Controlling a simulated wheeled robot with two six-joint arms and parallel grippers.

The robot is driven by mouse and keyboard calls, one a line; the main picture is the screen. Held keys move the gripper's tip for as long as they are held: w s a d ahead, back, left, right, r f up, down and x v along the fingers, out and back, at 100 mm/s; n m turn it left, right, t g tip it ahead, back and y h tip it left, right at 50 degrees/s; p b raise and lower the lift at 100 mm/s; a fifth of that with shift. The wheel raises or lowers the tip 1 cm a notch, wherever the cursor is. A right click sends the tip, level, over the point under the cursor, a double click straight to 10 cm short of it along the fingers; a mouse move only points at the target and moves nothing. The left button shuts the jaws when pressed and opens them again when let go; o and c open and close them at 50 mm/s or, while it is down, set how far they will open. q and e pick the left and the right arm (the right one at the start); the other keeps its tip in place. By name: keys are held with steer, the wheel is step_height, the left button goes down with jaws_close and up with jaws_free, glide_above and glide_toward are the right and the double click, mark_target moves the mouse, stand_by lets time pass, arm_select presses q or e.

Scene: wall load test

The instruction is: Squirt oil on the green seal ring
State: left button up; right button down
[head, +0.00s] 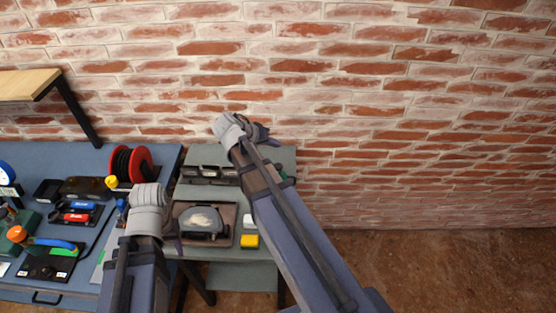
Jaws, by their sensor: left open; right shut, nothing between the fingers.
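I cannot make out the green seal ring for certain. A small dark green bit (281,171) shows at the right edge of the grey-green stand (283,155), partly hidden by my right arm. No oil bottle or oil can is clearly recognisable. My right gripper (264,132) is above the back edge of the stand, near the brick wall, shut and empty. My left gripper (176,228) is low at the left side of the stand, beside the brown tray; it is open, small and partly hidden by its wrist.
The brown tray (229,238) holds a grey rounded object (200,221). A yellow block (249,241) lies right of it. A dark rack (210,174) stands behind. The blue workbench (60,157) at left carries a red reel (141,162) and tools. Floor at right is clear.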

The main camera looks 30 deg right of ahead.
mark_target(279, 165)
steer(key=shift+d+r, duration=0.25)
steer(key=shift+d, duration=0.1)
steer(key=shift+f, duration=0.1)
step_height(279, 165, down, 9)
steer(key=b, duration=0.9)
stand_by(1.7)
steer(key=shift+f+b, duration=0.25)
steer(key=shift+b, duration=0.1)
steer(key=shift+f+b, duration=0.95)
steer(key=shift+f, duration=0.05)
stand_by(1.0)
steer(key=shift+r, duration=0.1)
steer(key=shift+r+p, duration=1.35)
steer(key=shift+p, duration=0.05)
